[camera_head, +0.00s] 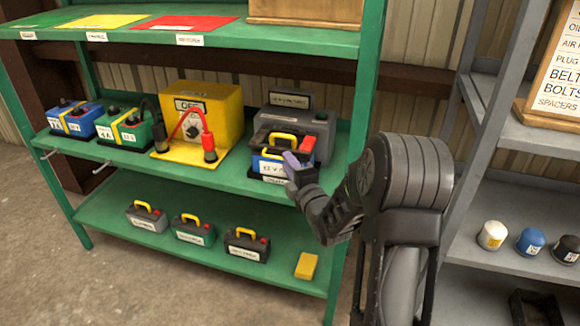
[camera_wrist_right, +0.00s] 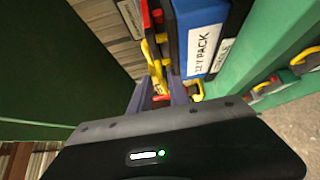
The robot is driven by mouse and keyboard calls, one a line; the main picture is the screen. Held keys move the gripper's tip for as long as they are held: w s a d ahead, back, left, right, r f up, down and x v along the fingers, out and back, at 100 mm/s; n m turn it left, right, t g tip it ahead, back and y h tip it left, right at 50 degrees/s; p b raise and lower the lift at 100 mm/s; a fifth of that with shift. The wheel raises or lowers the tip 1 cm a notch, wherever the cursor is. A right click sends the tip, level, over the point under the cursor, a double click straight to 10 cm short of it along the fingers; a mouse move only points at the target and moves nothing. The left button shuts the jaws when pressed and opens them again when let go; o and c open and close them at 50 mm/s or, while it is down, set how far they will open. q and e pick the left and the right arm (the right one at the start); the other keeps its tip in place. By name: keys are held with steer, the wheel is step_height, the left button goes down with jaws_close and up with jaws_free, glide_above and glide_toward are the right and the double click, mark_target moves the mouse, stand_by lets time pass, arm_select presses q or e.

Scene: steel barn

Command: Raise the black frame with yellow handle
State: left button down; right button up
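The black frame (camera_head: 262,139) with a yellow handle (camera_head: 284,137) stands on the middle green shelf, around or against a blue 12 V pack (camera_head: 269,166); I cannot tell how they join. My right gripper (camera_head: 291,166) is at the right front side of the pack. In the right wrist view the yellow handle (camera_wrist_right: 154,62) lies just beyond the fingers (camera_wrist_right: 161,97), and the blue pack (camera_wrist_right: 201,35) is to the right. The fingers are apart, with red and yellow showing in the gap. I cannot tell whether they touch the handle. My left gripper is out of view.
A grey unit (camera_head: 312,122) stands close behind the pack. A yellow charger (camera_head: 226,110) and blue and green batteries (camera_head: 127,126) are to the left. Several handled batteries (camera_head: 193,231) sit on the lower shelf. The upper green shelf (camera_head: 335,40) overhangs. A grey rack (camera_head: 490,180) stands right.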

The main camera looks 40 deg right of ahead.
mark_target(280, 152)
steer(key=x, duration=0.7)
steer(key=shift+f, duration=0.1)
steer(key=shift+c, duration=0.5)
jaws_close()
